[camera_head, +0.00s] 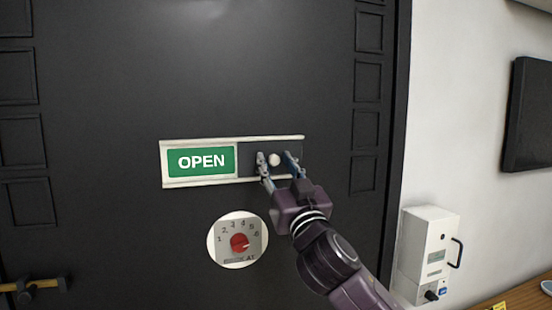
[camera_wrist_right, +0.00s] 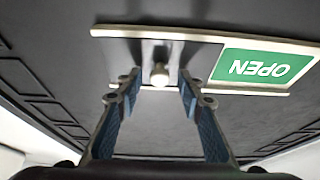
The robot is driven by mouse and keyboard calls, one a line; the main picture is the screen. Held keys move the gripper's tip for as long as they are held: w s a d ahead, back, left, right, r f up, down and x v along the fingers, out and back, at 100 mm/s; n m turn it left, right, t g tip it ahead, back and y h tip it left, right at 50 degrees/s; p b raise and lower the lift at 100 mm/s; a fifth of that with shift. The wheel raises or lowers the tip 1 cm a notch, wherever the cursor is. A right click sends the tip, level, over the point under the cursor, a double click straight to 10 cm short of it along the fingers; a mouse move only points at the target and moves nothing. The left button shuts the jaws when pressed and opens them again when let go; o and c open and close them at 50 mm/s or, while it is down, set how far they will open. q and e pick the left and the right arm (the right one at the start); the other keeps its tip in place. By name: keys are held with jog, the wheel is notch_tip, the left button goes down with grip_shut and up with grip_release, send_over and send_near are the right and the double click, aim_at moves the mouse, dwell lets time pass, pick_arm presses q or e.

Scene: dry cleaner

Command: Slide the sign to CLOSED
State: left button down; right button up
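The sliding sign (camera_head: 200,185) is fixed to a dark door and shows green OPEN at its left. A dark slider panel covers its right half and carries a pale round knob (camera_head: 274,160). My right gripper (camera_head: 277,163) is open, with one finger on each side of the knob. In the right wrist view the knob (camera_wrist_right: 159,77) stands between the two fingertips (camera_wrist_right: 160,92), with a gap on both sides. The OPEN panel (camera_wrist_right: 262,67) appears upside down there. My left gripper is not in view.
A round plate with a red dial (camera_head: 239,242) is on the door below the sign. A gold door handle (camera_head: 35,288) is at lower left. A white box (camera_head: 430,250) hangs on the wall at right, above a wooden surface (camera_head: 520,297).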

jog(key=shift+w, duration=0.1)
grip_shut()
dwell(0.4)
